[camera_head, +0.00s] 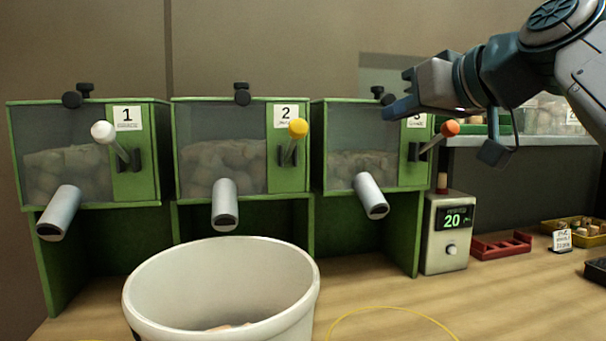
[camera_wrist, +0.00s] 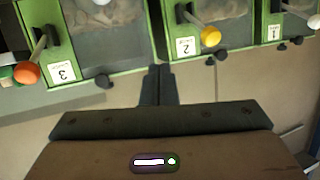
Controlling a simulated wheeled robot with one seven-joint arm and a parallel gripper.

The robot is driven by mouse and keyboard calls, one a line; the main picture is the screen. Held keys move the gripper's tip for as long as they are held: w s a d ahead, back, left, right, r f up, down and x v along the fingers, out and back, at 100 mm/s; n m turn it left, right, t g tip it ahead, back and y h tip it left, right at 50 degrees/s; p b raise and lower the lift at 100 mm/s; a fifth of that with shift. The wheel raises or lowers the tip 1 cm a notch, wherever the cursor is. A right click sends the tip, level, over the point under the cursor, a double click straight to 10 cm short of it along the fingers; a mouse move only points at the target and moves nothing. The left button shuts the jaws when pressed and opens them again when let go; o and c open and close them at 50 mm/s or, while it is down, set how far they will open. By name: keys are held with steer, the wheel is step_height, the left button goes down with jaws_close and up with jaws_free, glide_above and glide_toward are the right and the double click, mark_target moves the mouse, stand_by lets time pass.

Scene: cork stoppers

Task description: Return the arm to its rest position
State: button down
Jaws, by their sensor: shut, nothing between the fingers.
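My gripper (camera_head: 396,94) is at the upper right in the head view, raised in front of the top of dispenser 3 (camera_head: 360,150). Its fingers point left and partly cover the number 3 label. In the wrist view the two fingers of my gripper (camera_wrist: 158,72) are together with nothing between them. The wrist view shows the dispensers upside down, with the orange knob (camera_wrist: 27,72) at left and the yellow knob (camera_wrist: 210,36) right of the middle. My arm comes in from the upper right corner of the head view.
Green dispensers 1 (camera_head: 88,150) and 2 (camera_head: 238,148) stand left of dispenser 3. A white bucket (camera_head: 150,300) stands in front, with some stoppers inside. A counter box reading 20 (camera_head: 447,233), a red rack (camera_head: 500,246) and a yellow tray (camera_head: 573,238) are at right.

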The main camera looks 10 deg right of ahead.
steer(key=w+a+f+m+g+h+p, duration=0.1)
steer(key=a+f+g+p, duration=0.25)
steer(key=f+p, duration=0.4)
steer(key=a+f+m+g+h+p, duration=0.1)
steer(key=a+f+g+p, duration=0.25)
steer(key=f+p, duration=0.35)
steer(key=s+a+f+g+h+p, duration=0.2)
steer(key=s+f+p, duration=0.4)
steer(key=s+f, duration=0.4)
step_height(320, 180, down, 4)
steer(key=shift+s+a+r+m+g+p, duration=0.2)
steer(key=shift+s+a+m+g+p, duration=0.25)
steer(key=shift+g, duration=0.75)
